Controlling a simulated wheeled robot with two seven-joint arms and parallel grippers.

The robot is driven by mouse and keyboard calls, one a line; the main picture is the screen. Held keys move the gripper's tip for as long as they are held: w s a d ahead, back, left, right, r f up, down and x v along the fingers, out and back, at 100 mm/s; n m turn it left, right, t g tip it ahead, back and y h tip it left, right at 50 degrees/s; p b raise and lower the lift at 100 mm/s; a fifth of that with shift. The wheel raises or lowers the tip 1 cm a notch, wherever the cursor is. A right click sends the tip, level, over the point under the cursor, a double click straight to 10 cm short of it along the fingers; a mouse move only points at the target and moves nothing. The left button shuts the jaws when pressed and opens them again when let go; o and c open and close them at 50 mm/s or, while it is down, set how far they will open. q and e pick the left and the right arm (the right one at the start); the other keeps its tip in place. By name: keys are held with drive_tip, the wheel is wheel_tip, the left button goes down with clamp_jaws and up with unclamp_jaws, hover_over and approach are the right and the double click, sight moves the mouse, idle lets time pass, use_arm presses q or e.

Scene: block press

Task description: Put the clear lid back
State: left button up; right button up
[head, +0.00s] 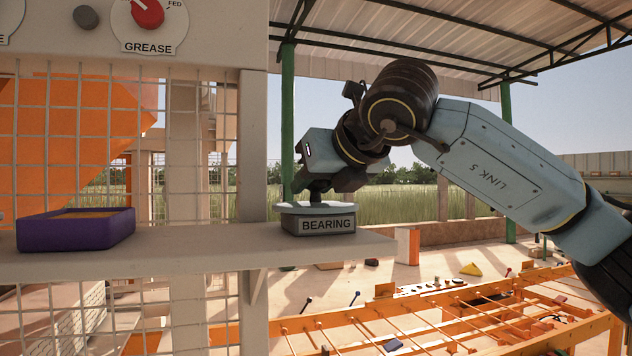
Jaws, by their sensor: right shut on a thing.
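A small grey-green box labelled BEARING (300,227) stands near the right end of the grey shelf. A pale, thin lid (342,208) lies over the top of the box, level as far as I can see. I cannot tell whether it is fully seated or slightly above the rim. My right gripper (313,195) comes down from above and is shut at the lid's middle; its fingers hide the part that they grip. My left gripper is not in view.
The grey shelf (180,246) runs left and carries a purple tray (75,231). Wire mesh (95,130) stands behind it, beside a grey post (252,150). Above is a panel with a red GREASE knob (148,12). An orange frame (450,308) lies below right.

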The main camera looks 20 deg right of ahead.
drive_tip(key=o, duration=0.7)
drive_tip(key=shift+f, duration=0.2)
drive_tip(key=o, duration=0.4)
drive_tip(key=shift+r, duration=0.1)
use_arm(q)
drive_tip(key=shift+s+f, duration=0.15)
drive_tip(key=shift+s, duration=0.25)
use_arm(e)
drive_tip(key=shift+r, duration=0.1)
drive_tip(key=shift+s+r, duration=0.15)
use_arm(q)
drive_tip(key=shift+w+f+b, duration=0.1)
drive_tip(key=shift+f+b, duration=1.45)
drive_tip(key=shift+b, duration=0.05)
use_arm(e)
drive_tip(key=shift+v, duration=5.8)
drive_tip(key=shift+d, duration=0.1)
